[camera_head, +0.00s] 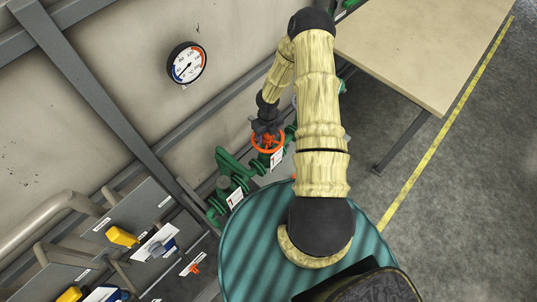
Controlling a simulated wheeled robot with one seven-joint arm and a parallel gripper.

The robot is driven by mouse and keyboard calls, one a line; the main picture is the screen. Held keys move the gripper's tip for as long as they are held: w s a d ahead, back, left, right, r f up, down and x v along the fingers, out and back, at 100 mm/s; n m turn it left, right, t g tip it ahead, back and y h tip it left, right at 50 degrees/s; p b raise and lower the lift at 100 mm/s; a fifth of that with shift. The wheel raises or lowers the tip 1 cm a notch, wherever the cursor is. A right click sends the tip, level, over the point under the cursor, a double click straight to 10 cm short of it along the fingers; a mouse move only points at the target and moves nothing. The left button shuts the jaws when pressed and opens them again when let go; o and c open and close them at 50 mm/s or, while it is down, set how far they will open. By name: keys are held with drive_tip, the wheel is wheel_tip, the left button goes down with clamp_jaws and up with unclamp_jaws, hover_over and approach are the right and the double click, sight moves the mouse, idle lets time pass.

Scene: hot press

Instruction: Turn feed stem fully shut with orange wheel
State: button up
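The orange wheel (268,142) sits on the green valve piping near the wall, in the middle of the head view. My gripper (267,134) is at the wheel, reaching down onto it from above. The gripper's dark body covers part of the wheel, and its fingers are too small and hidden to tell open from shut. A white tag (277,158) hangs just below the wheel. The feed stem itself cannot be made out under the wheel and gripper.
Green pipework (232,170) with another white tag stands left of the wheel. A round gauge (187,63) is on the wall. Panels with yellow handles (122,236) are at lower left. A wooden table (425,45) stands at upper right. Grey floor at right is clear.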

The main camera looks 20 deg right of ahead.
drive_tip(key=shift+n, duration=1.6)
drive_tip(key=c, duration=0.6)
drive_tip(key=shift+c, duration=0.4)
